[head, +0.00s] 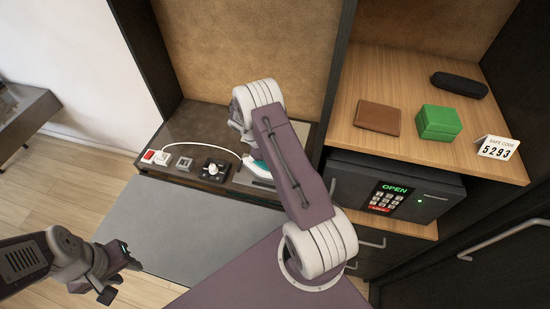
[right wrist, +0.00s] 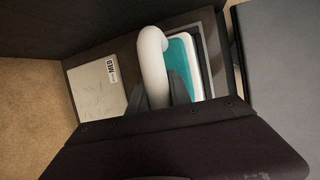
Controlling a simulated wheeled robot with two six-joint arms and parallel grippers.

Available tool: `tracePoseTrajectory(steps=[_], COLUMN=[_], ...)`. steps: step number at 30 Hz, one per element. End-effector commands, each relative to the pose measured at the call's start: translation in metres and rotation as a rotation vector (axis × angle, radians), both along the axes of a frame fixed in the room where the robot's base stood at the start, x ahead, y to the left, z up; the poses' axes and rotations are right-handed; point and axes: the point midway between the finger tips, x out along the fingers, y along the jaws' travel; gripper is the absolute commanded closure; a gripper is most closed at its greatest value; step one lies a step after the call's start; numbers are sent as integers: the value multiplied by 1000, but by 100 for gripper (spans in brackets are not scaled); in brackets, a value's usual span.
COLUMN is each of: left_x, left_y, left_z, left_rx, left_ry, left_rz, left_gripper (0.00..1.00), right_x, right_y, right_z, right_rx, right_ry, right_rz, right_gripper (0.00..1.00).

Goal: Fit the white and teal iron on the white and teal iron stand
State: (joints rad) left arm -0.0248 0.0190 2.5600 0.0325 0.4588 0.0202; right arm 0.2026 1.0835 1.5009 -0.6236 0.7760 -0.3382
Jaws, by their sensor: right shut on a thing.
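My right gripper (right wrist: 170,92) is shut on the white handle of the iron (right wrist: 152,55). In the head view my right arm covers the gripper and most of the iron; a teal and white part (head: 250,163) shows at the arm's left edge. In the right wrist view a teal panel with a white rim (right wrist: 184,45) lies just right of the handle, inside a grey frame. I cannot tell whether this panel belongs to the iron or to the iron stand, nor whether the iron is seated. My left gripper (head: 120,279) is open and empty, low at the left.
A white cord (head: 207,147) runs left along the dark shelf to a white and red socket piece (head: 155,157). A black device with a knob (head: 214,169) stands nearby. A pale box marked MED (right wrist: 97,86) lies left of the handle. Cabinet panels enclose the shelf.

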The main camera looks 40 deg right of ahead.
Motion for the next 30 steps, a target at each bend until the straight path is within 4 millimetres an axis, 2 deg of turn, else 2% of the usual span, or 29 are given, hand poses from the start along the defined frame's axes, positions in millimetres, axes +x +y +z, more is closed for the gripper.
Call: tracePoseTrajectory(steps=[17, 30], left_x=[0, 0], left_y=[0, 0], left_z=[0, -9], left_rx=[0, 0], left_ry=[0, 0], left_rz=[0, 0], left_gripper=[64, 64], right_x=[1, 0], right_y=[0, -1], right_z=[1, -10], right_rx=[-2, -2], right_ry=[-1, -1], right_rz=[1, 1], right_gripper=[100, 100])
